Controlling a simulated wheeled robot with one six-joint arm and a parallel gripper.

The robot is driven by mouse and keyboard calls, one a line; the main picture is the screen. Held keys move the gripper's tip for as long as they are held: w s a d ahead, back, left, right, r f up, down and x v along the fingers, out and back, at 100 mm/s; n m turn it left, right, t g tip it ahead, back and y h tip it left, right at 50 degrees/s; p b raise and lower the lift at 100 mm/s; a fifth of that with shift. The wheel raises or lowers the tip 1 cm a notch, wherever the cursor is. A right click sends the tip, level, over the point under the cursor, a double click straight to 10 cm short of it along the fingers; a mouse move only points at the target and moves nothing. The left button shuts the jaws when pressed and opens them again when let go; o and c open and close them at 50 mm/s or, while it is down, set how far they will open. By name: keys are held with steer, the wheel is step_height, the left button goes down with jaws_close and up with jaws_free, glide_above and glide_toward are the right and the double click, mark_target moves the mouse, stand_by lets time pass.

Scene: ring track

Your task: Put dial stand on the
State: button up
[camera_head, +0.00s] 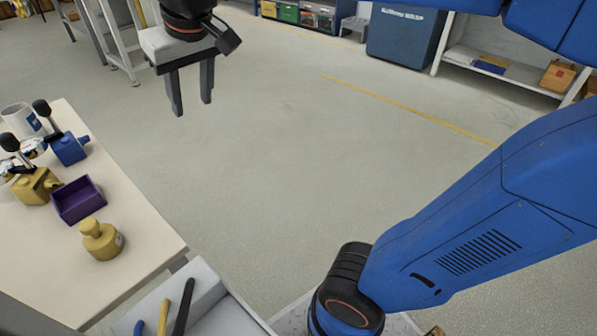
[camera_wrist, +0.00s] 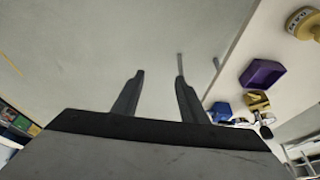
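Two stands with black round heads on stems are on the table at the left in the head view. One has a blue block base (camera_head: 69,149); the other has a yellow block base (camera_head: 35,187). I cannot tell which one the task calls the dial stand. In the wrist view the blue base (camera_wrist: 220,111) and yellow base (camera_wrist: 257,101) show at the right. My gripper (camera_head: 192,108) is open and empty, in the air over the floor, right of and apart from the table. Its two fingers also show in the wrist view (camera_wrist: 160,75).
On the table (camera_head: 135,238) are an open purple tray (camera_head: 79,201), a yellow weight (camera_head: 101,240) and a white mug (camera_head: 20,119). Hand tools (camera_head: 182,307) lie at the bottom. Shelves and a blue cabinet (camera_head: 405,36) stand at the back. The floor between is clear.

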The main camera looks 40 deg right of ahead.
steer(key=s+d+f+m, duration=0.2)
steer(key=s+d+f, duration=1.2)
steer(key=f, duration=0.2)
steer(key=shift+d+f+h, duration=0.2)
steer(key=shift+d+h, duration=0.15)
steer(key=shift+h, duration=0.05)
steer(key=shift+o, duration=0.4)
steer(key=shift+s+d+f, duration=0.15)
steer(key=shift+s+f, duration=0.05)
steer(key=shift+f, duration=0.2)
